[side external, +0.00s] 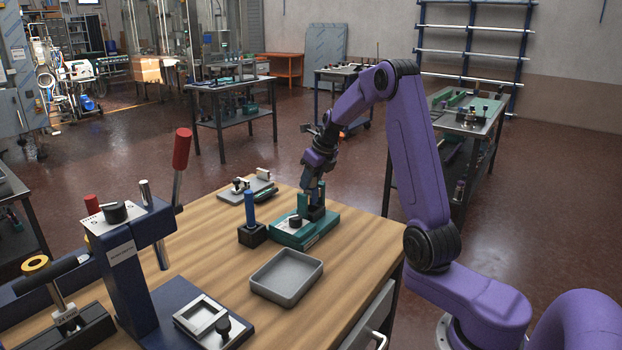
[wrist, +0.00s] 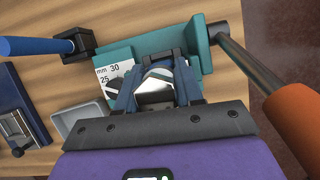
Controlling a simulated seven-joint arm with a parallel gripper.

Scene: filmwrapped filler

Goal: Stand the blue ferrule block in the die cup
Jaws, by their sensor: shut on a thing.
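My gripper (side external: 318,180) points down over the teal fixture (side external: 290,238) at the middle of the bench. It is shut on what appears to be the blue ferrule block (side external: 321,193), a slim blue-grey piece standing above a black part of the fixture. In the wrist view my gripper (wrist: 156,92) covers most of the piece, so I cannot tell whether its foot touches the fixture. The likely die cup is the silver square frame (side external: 187,314) on the navy press base, front left. It also shows at the left edge of the wrist view (wrist: 14,126).
A blue post (side external: 249,206) stands in a black block (side external: 252,236) left of the fixture. An empty grey tray (side external: 286,292) lies in front. The navy press (side external: 125,265) has a red-handled lever (side external: 181,150). An orange handle (wrist: 297,115) is close by at the right.

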